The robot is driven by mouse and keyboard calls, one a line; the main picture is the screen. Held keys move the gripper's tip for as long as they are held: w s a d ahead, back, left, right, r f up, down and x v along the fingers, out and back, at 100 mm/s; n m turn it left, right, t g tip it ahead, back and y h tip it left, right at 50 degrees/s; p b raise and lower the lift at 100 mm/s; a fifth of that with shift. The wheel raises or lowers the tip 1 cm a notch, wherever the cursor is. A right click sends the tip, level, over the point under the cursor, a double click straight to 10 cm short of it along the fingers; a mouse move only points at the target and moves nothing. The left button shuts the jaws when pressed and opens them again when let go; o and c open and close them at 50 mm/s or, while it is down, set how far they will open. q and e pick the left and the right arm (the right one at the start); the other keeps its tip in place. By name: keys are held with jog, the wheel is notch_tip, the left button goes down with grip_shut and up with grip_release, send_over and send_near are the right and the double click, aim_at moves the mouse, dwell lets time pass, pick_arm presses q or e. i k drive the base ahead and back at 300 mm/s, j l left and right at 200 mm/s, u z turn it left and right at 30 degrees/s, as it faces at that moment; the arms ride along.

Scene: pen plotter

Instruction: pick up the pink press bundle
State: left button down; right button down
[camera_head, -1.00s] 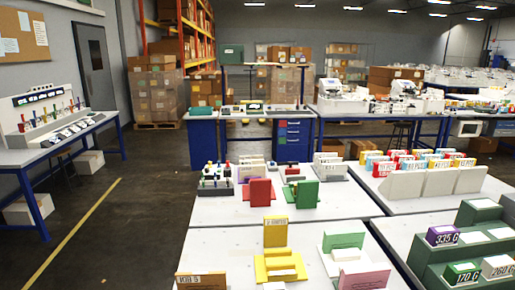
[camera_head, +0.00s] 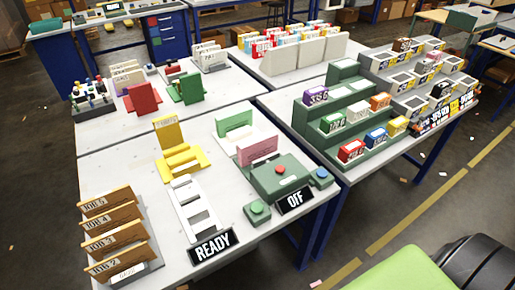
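The pink press bundle (camera_head: 257,149) is a flat pink slab with faint print. It stands upright on the near white table (camera_head: 120,171), just behind a dark green press with a red button (camera_head: 281,170). A green upright holder (camera_head: 236,121) with a white block (camera_head: 250,137) is behind it. The lower part of the bundle is partly hidden by the press. Neither of my grippers is in view.
A yellow stand (camera_head: 180,157) and a white frame (camera_head: 193,207) are left of the bundle. Wooden job cards (camera_head: 113,219) stand at front left. A green stepped rack (camera_head: 322,139) is to the right.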

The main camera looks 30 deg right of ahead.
aim_at(255, 148)
jog(key=i+l, duration=0.1)
jog(key=l, duration=0.25)
jog(key=i+l+z, duration=0.1)
jog(key=l, duration=0.25)
jog(key=i+l, duration=0.2)
jog(key=l, duration=0.2)
jog(key=i+l+z, duration=0.15)
jog(key=l, duration=0.2)
